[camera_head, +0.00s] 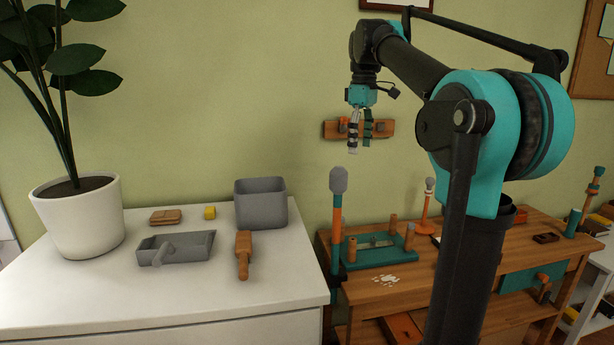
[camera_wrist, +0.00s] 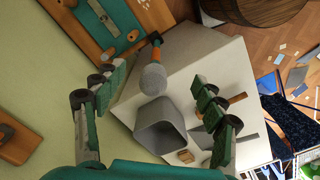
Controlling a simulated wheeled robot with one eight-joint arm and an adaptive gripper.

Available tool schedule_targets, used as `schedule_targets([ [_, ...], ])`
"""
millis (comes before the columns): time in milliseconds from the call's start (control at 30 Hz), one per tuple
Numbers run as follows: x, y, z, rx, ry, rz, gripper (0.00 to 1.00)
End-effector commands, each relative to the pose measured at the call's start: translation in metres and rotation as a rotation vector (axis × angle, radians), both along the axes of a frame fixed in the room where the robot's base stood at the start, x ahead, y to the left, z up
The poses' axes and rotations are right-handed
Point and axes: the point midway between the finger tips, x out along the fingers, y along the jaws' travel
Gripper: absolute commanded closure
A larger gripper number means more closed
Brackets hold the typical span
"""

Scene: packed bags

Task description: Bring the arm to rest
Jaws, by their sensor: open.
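My gripper (camera_head: 360,133) hangs from my raised arm in the head view, fingers pointing down, in front of the green wall. It is above the gap between the white cabinet and the wooden bench. In the wrist view my gripper (camera_wrist: 155,105) has its two green-padded fingers spread wide apart with nothing held between them. Beyond the fingers, well below, stand a grey bin and the grey-topped post. The fingers appear clear of every surface.
An upright grey-topped post (camera_head: 338,182) rises at the bench (camera_head: 400,293). A wall rack (camera_head: 388,128) is behind my gripper.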

Motion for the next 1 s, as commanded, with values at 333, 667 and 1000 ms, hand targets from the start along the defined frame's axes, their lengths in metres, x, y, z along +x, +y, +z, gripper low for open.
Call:
schedule_targets([
  [333, -0.001, -0.003, -0.031, 0.003, -0.026, -0.071, 0.29],
  [667, -0.010, -0.010, -0.089, 0.014, -0.075, -0.202, 0.29],
  [1000, -0.058, -0.023, -0.217, 0.052, -0.174, -0.477, 0.29],
])
